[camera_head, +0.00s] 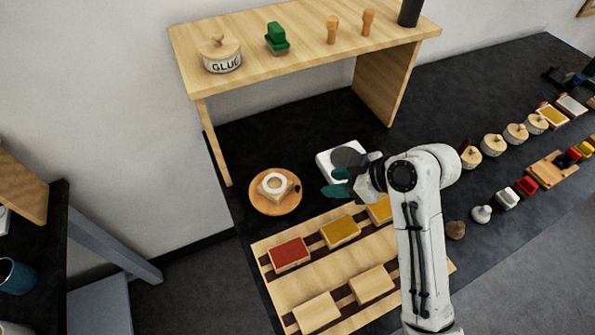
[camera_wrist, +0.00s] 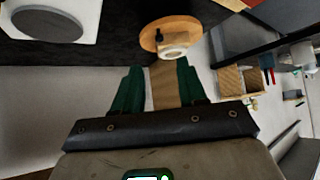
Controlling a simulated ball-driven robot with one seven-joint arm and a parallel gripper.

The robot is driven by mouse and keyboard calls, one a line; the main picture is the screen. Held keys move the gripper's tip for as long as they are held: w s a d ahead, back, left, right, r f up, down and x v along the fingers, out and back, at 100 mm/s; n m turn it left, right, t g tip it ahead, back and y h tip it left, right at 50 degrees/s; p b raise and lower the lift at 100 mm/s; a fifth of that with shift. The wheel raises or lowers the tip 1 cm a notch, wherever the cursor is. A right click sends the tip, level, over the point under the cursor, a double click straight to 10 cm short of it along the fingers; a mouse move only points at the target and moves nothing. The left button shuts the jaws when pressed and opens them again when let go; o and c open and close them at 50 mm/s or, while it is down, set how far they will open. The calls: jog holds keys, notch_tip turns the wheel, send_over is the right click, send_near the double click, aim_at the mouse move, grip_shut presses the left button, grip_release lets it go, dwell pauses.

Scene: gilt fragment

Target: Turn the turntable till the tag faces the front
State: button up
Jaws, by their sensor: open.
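The turntable (camera_head: 259,201) is a round wooden disc on the black bench, left of my gripper. A wooden block (camera_head: 266,190) with a white ring (camera_head: 276,183) on top sits at its middle. A small dark piece (camera_head: 297,188) stands at the disc's right edge; it may be the tag, but I cannot read its face. The wrist view shows the disc (camera_wrist: 184,24) beyond my fingertips, with the dark piece (camera_wrist: 158,36) on it. My gripper (camera_head: 331,182) has green fingers, open and empty, to the right of the disc and apart from it. Its fingers also show in the wrist view (camera_wrist: 156,75).
A white device with a grey round plate (camera_head: 348,157) stands close behind my gripper. A wooden shelf (camera_head: 300,58) rises behind, with a glue pot (camera_head: 221,55) on it. A slatted wooden rack (camera_head: 330,268) with coloured blocks lies in front.

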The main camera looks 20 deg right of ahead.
aim_at(299, 187)
jog(key=p+x, duration=0.1)
jog(key=x, duration=1)
jog(key=shift+w+r+p, duration=0.1)
jog(key=shift+p, duration=0.2)
grip_shut()
